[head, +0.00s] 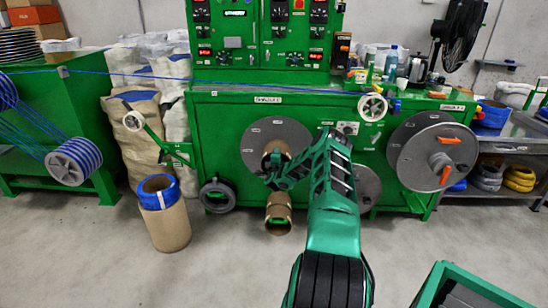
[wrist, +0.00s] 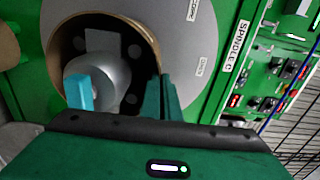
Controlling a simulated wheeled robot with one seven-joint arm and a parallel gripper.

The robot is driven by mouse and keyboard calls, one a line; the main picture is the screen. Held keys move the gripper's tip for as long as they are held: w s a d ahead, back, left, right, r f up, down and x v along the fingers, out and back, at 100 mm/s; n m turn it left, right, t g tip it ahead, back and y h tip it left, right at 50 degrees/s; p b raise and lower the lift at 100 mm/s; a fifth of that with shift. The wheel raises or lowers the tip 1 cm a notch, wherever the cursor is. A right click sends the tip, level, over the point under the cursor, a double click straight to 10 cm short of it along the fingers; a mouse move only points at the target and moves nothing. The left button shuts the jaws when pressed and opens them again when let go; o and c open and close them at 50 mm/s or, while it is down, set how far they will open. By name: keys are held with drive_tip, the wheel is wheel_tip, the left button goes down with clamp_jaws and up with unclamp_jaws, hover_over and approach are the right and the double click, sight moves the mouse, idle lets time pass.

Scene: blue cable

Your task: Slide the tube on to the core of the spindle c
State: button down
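Spindle C is a grey disc (head: 262,133) on the front of the green machine; its label and disc also fill the upper wrist view (wrist: 196,40). A brown tube (wrist: 70,42) stands out in front of the disc. The pale grey core (wrist: 112,72) shows inside the tube's mouth, with a light-blue tab (wrist: 80,92) at its near end. How deep the tube sits on the core cannot be told. My gripper (wrist: 162,98) has its dark green fingers close together on the tube's wall. In the head view my arm partly hides the tube (head: 277,147).
A second brown tube (head: 278,213) is below the spindle. A spindle with orange tabs (head: 434,155) is to the right. A brown drum with a blue rim (head: 165,220) stands on the floor at left. A blue cable runs across above the spindles. The front floor is mostly clear.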

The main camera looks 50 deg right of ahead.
drive_tip(key=shift+w+d+r, duration=0.1)
drive_tip(key=shift+w+d, duration=0.05)
drive_tip(key=shift+d, duration=0.05)
idle(0.6)
drive_tip(key=shift+d+f, duration=0.1)
drive_tip(key=shift+f, duration=0.45)
idle(0.5)
drive_tip(key=c, duration=1.9)
unclamp_jaws()
drive_tip(key=shift+f, duration=0.1)
drive_tip(key=shift+c, duration=0.2)
drive_tip(key=o, duration=0.4)
drive_tip(key=shift+c, duration=0.2)
drive_tip(key=shift+a+f, duration=0.3)
drive_tip(key=shift+f, duration=0.15)
drive_tip(key=shift+c, duration=1.2)
drive_tip(key=shift+s+a, duration=0.4)
drive_tip(key=shift+s, duration=0.05)
